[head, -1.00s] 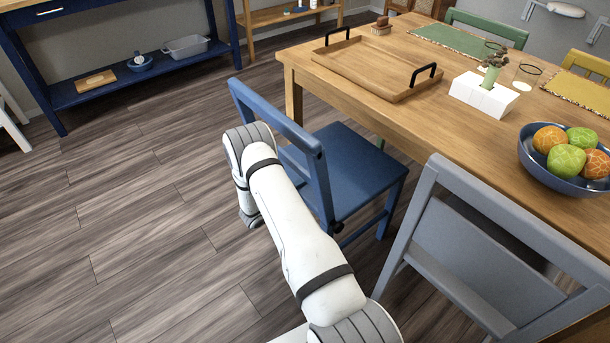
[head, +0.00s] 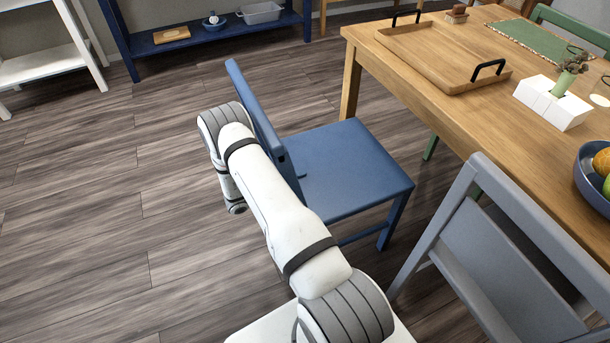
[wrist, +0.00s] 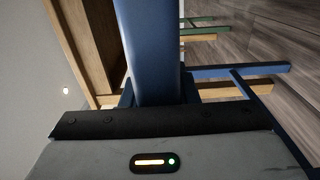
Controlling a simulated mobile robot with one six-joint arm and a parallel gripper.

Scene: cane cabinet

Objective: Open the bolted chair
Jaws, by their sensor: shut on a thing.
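The blue chair (head: 345,165) stands at the long side of the wooden table (head: 400,95). Its seat shows clear of the tabletop edge, and its back (head: 258,115) is partly hidden behind my white arm. In the wrist view a blue bar of the chair (wrist: 150,50) runs down into my gripper (wrist: 155,98), which is shut on it. The fingertips are hard to make out there. In the head view my gripper is hidden behind my arm. I cannot see any bolt.
A grey chair (head: 505,265) stands close on the right at the table. On the table are a wooden tray (head: 440,58), a white box (head: 552,103) and a blue fruit bowl (head: 592,190). A blue shelf (head: 195,38) is at the back. The floor (head: 90,220) on the left is clear.

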